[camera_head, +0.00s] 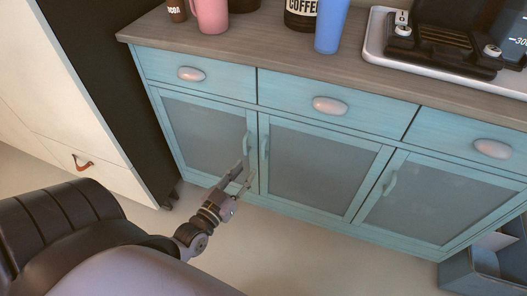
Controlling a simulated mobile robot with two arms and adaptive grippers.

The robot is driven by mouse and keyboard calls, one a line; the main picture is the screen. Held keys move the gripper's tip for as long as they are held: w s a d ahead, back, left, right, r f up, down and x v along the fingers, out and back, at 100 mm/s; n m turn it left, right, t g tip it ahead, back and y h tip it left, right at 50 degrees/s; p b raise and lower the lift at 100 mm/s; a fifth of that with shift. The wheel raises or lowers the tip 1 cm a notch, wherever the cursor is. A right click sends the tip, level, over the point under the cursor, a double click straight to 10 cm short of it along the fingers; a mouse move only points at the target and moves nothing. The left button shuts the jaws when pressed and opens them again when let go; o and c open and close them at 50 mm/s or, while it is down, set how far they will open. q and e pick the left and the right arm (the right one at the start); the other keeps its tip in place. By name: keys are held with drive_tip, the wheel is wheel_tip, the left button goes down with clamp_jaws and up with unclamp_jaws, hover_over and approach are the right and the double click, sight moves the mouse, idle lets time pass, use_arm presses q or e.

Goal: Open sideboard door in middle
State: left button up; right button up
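The sideboard is light blue with a wooden top (250,53). Its middle door (315,165) has a greyish panel in a blue frame and looks shut. The middle door's handle (265,144) is a blue vertical pull at its upper left edge, close to the left door's handle (246,143). My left gripper (243,174) is below these two handles, in front of the seam between the left and middle doors. Its two fingers are apart with nothing seen between them, and it appears clear of both handles. My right gripper is out of view.
The left door (200,131) and right door (430,198) also look shut. Drawers with oval knobs (330,105) sit above. A blue cup (330,27), a pink mug (210,14) and a tray (376,38) are on top. A white cabinet (50,95) stands left. Floor in front is clear.

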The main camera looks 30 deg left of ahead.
sight(263, 152)
use_arm(q)
drive_tip(key=w, duration=0.5)
drive_tip(key=w+b, duration=0.1)
drive_tip(key=w, duration=0.4)
drive_tip(key=shift+w+a+f, duration=0.1)
drive_tip(key=shift+w+a, duration=0.1)
drive_tip(key=shift+w, duration=0.2)
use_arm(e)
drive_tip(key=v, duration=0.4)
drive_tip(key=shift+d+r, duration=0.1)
use_arm(q)
drive_tip(key=shift+c, duration=0.5)
clamp_jaws()
drive_tip(key=shift+d, duration=0.1)
